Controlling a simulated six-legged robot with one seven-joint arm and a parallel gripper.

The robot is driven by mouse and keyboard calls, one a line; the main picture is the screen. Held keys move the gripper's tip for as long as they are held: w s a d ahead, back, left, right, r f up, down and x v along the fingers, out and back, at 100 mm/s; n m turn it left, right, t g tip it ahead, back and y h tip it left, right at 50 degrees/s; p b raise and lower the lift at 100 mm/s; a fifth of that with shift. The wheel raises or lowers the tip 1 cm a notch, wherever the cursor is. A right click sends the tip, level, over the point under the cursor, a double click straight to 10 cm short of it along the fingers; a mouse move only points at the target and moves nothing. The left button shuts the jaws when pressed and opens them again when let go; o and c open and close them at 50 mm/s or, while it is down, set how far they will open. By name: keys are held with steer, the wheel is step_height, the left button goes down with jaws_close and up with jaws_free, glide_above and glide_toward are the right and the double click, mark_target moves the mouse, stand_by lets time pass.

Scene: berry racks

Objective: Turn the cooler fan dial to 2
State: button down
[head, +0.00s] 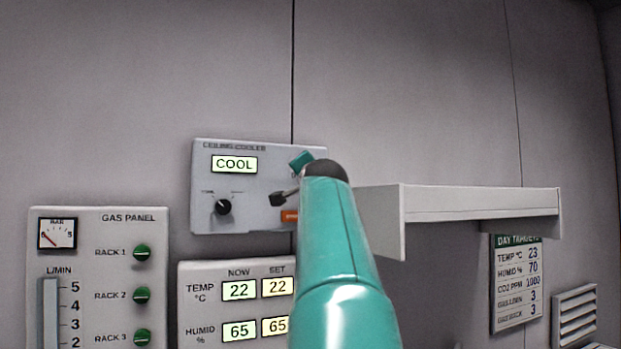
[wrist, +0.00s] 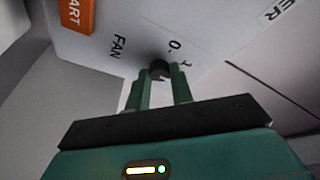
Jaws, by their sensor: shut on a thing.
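The ceiling cooler panel (head: 240,185) is a pale box on the wall with a lit "COOL" display. Its fan dial (wrist: 159,68) is a small dark round knob beside the word "FAN" in the wrist view. My gripper (wrist: 160,78) is shut on the dial, one green finger on each side. A "0" and part of another mark show by the dial, but I cannot read which number the pointer faces. In the head view my teal arm covers the panel's right part and hides the dial.
A second black knob (head: 223,207) is on the cooler's left. A white shelf (head: 480,204) juts out right of my arm. The gas panel (head: 100,270) and a temperature and humidity panel (head: 215,270) are below.

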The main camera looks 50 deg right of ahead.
steer(key=m, duration=0.2)
steer(key=m+g, duration=0.1)
steer(key=m, duration=0.2)
steer(key=shift+r+g+y, duration=0.1)
steer(key=shift+g+y, duration=0.2)
stand_by(0.4)
steer(key=c, duration=1.2)
jaws_free()
steer(key=shift+c, duration=0.2)
steer(key=shift+a, duration=0.1)
steer(key=v, duration=1.3)
steer(key=shift+s+a, duration=0.25)
